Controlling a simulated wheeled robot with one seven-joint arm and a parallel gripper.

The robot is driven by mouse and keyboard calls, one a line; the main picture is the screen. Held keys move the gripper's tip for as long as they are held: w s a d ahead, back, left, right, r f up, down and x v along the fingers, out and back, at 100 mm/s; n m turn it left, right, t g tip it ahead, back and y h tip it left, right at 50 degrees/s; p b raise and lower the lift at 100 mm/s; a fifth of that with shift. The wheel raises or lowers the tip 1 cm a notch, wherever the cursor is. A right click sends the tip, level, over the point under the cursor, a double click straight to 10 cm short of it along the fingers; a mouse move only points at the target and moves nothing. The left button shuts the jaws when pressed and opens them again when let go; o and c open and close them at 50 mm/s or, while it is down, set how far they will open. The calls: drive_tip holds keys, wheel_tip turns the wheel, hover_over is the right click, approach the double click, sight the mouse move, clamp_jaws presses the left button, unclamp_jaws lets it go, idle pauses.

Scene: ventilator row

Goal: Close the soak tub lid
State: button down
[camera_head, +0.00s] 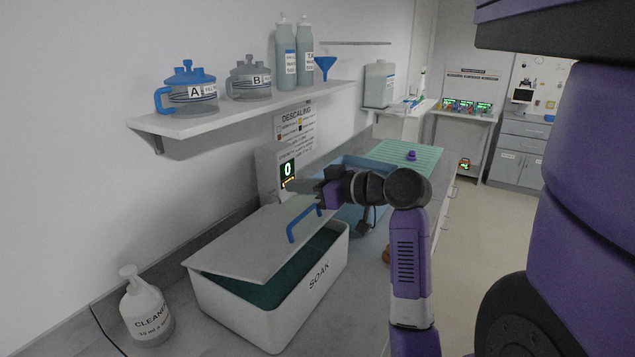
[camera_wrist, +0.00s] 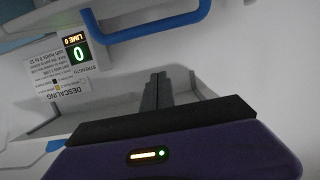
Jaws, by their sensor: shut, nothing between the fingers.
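The white soak tub (camera_head: 318,287), marked SOAK, stands on the counter. Its grey lid (camera_head: 245,240) is partly open, its near right edge raised above the rim, with the teal inside (camera_head: 290,277) showing through the gap. A blue handle (camera_head: 303,222) is fixed on the lid near that raised edge. My gripper (camera_head: 312,186) is beside the far end of the handle, above the lid's far right end. In the wrist view the fingers of my gripper (camera_wrist: 156,92) are together and empty, and the blue handle (camera_wrist: 150,32) crosses the top, apart from them.
A descaling unit (camera_head: 284,170) with a lit 0 stands behind the lid. A cleaner bottle (camera_head: 146,310) stands left of the tub. A blue basin (camera_head: 350,215) lies beyond my gripper. A shelf (camera_head: 190,126) with jugs and bottles overhangs the counter.

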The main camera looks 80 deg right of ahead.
sight(307, 227)
drive_tip(key=shift+s+a+f, duration=0.2)
drive_tip(key=shift+s+f, duration=0.5)
drive_tip(key=shift+f, duration=0.3)
drive_tip(key=shift+s+a+f+p, duration=0.1)
drive_tip(key=shift+s+f+p, duration=0.25)
drive_tip(key=shift+f, duration=0.35)
